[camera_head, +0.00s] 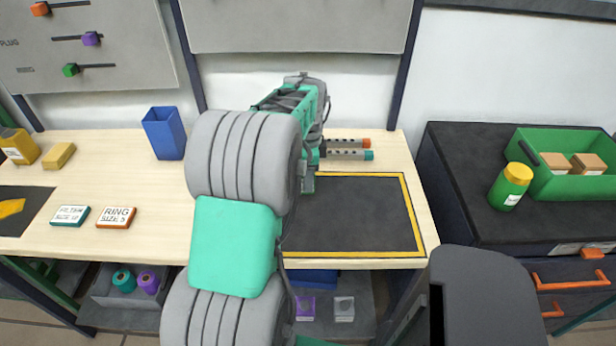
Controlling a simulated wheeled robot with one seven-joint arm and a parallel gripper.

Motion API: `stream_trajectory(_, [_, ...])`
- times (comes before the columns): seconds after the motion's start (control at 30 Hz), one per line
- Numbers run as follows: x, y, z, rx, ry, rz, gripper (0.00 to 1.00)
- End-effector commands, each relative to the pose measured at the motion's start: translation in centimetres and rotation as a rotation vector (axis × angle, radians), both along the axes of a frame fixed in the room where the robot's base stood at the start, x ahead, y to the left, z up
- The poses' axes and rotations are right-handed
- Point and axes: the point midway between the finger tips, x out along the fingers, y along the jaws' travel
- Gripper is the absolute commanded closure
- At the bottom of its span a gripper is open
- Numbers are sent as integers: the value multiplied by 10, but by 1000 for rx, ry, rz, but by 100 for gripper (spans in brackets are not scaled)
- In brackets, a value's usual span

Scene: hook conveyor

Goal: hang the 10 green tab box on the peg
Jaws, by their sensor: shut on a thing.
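My gripper (308,184) shows only in part, low behind my forearm over the left edge of the dark mat. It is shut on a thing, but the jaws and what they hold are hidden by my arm. I cannot make out a 10 green tab box anywhere in view. The grey board (110,45) at the upper left bears dark rods with coloured blocks: an orange one (40,8), a purple one (91,39) and a green one (71,70). "PLUG" and "RING" are lettered at its left. My gripper is well to the right of and below this board.
On the wooden table (120,160) lie a teal-edged box (70,215) and an orange-edged "RING SIZE 3" box (116,217). A blue bin (163,132) stands behind. The yellow-bordered dark mat (365,215) looks bare. A green crate (545,183) and yellow-capped bottle (511,187) are at right.

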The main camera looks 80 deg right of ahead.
Motion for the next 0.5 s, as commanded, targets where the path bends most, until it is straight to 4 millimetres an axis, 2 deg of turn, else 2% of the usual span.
stream_trajectory(0.17, [0,0,-5,1,0,0,100])
stream_trajectory(0.2, [0,0,-4,1,0,0,68])
stream_trajectory(0.43, [0,0,-4,1,0,0,50])
stream_trajectory(0.5, [0,0,-4,1,0,0,50])
